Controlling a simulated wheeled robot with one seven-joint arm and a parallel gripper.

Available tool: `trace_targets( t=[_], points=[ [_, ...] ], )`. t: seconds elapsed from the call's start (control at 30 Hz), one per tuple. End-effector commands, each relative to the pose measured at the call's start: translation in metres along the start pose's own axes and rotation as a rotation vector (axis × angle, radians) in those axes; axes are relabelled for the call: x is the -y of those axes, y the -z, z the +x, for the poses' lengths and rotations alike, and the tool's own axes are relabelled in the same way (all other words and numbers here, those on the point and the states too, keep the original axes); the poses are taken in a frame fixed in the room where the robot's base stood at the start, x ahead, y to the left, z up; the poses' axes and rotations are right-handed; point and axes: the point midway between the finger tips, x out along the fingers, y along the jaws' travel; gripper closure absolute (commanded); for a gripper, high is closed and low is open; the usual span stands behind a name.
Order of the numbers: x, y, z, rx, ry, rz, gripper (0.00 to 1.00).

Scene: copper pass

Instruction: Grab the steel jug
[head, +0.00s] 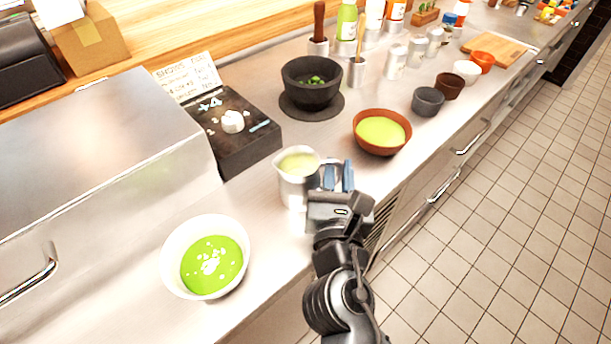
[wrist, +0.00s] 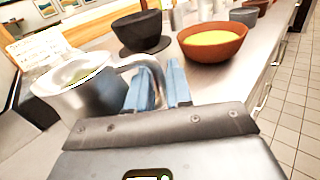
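The steel jug (head: 296,186) stands upright on the steel counter with pale yellow-green contents. In the wrist view the jug (wrist: 97,100) is at the left, its handle (wrist: 135,61) arching right to my blue fingers. My gripper (head: 338,176) is at the jug's right side, at the handle. In the wrist view the fingers of my gripper (wrist: 162,84) are close together with the handle between them, and look shut on it. The fingers hide the lower handle. The jug's base looks to be on the counter.
A white bowl of green soup (head: 205,257) is near the front left. A black scale (head: 235,130) stands behind the jug, and a dark mortar (head: 312,82) farther back. A brown bowl of yellow soup (head: 381,131) is to the right. The counter edge drops to a tiled floor.

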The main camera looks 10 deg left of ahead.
Motion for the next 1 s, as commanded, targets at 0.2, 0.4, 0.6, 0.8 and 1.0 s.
trace_targets(
  t=[0.2,0.4,0.6,0.8,1.0],
  points=[
    [-0.0001,0.0009,0.0022,-0.002,0.000,0.001,0.80],
    [-0.0002,0.0007,0.0020,-0.001,0.000,0.001,0.95],
    [-0.0002,0.0006,0.0019,-0.001,0.000,0.002,1.00],
    [-0.0002,0.0005,0.0019,-0.001,0.000,0.002,1.00],
    [-0.0003,-0.0003,0.0020,0.001,-0.001,0.002,1.00]
  ],
)
